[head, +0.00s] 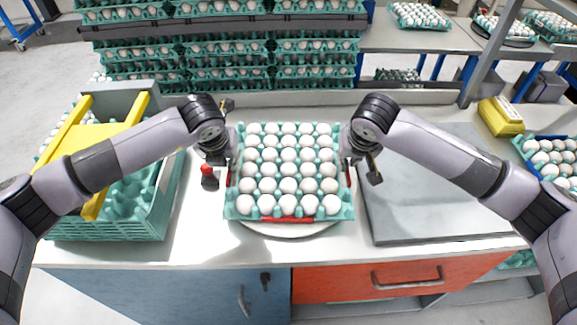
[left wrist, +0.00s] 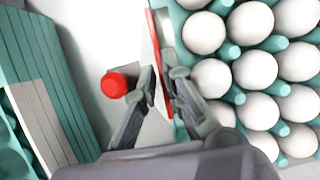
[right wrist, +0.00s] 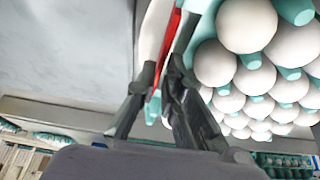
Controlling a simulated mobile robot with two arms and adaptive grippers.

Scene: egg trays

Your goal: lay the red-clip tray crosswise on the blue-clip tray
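The red-clip tray (head: 242,212), teal and full of white eggs, is in the middle of the counter above a round white plate (head: 290,230). Red shows at its front edge and both sides. My left gripper (head: 229,160) is at its left side, with its fingers closed about the red strip, seen in the left wrist view (left wrist: 160,85). My right gripper (head: 351,163) is at its right side, its fingers likewise closed about the red strip in the right wrist view (right wrist: 160,75). A tray with blue edge pieces (head: 530,152), holding eggs, is at the far right, partly cut off.
A teal crate (head: 110,228) with a yellow frame stands at the left. A small red-topped object (head: 209,177) is beside my left gripper. A grey slab (head: 430,215) lies right of the tray. A yellow box (head: 500,116) is at the right. Stacked egg trays (head: 225,53) line the back.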

